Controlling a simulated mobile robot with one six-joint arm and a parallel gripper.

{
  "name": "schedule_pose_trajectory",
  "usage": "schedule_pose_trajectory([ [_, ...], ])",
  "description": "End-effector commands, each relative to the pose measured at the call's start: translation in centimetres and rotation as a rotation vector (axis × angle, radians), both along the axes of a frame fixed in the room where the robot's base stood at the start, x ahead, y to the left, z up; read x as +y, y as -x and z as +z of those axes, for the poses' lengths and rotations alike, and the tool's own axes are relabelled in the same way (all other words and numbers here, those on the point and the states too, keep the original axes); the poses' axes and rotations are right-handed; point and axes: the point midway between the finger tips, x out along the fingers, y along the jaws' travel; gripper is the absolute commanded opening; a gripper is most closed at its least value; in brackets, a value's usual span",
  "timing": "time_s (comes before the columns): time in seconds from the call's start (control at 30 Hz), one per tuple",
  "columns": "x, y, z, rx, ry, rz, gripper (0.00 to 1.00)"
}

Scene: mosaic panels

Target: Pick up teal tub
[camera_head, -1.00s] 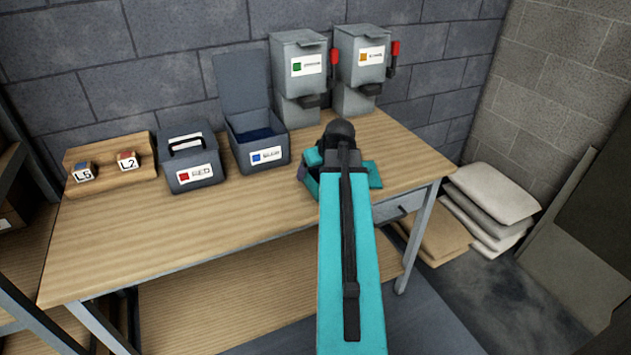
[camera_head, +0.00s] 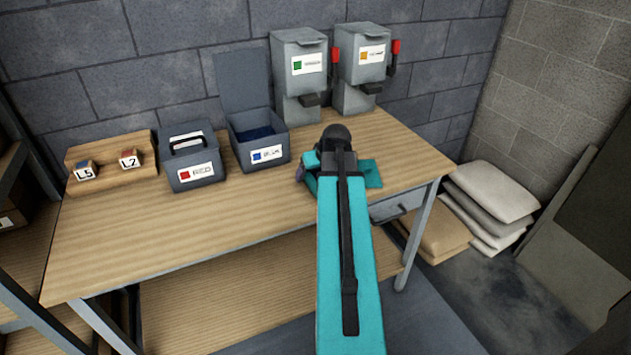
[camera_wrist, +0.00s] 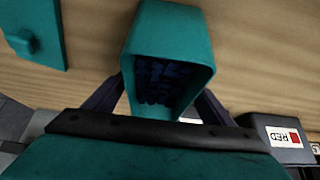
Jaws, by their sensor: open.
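The teal tub (camera_wrist: 205,62) is in the middle of the wrist view, its open mouth facing the camera, with dark blue pieces inside. My gripper (camera_wrist: 163,98) is open, with one dark finger on each side of the tub. Whether either finger touches the tub cannot be told. In the head view my arm and wrist hide most of the tub. A flat teal lid-like piece with a knob (camera_wrist: 30,38) lies beside it on the table, and shows right of my arm in the head view (camera_head: 370,174).
The wooden table (camera_head: 180,235) is clear at its front left. A grey RED bin (camera_head: 191,173), an open BLUE bin (camera_head: 262,153) and two grey dispensers (camera_head: 300,75) (camera_head: 362,68) stand along the back. Blocks L5 (camera_head: 85,172) and L2 (camera_head: 129,160) sit on a wooden stand.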

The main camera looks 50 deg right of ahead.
Motion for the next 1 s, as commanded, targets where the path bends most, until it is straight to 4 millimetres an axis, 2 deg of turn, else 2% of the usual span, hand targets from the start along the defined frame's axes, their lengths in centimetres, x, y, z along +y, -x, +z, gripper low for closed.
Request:
schedule_pose_trajectory([
  [0.03,0.0,0.0,0.0,0.000,0.000,0.000,0.71],
  [0.07,0.0,0.0,0.0,0.000,0.000,0.000,0.66],
  [0.4,0.0,0.0,0.0,0.000,0.000,0.000,0.10],
  [0.77,-0.1,0.0,0.2,-0.002,0.001,-0.001,0.10],
  [1.0,-0.1,0.0,1.1,-0.003,0.003,-0.001,0.10],
])
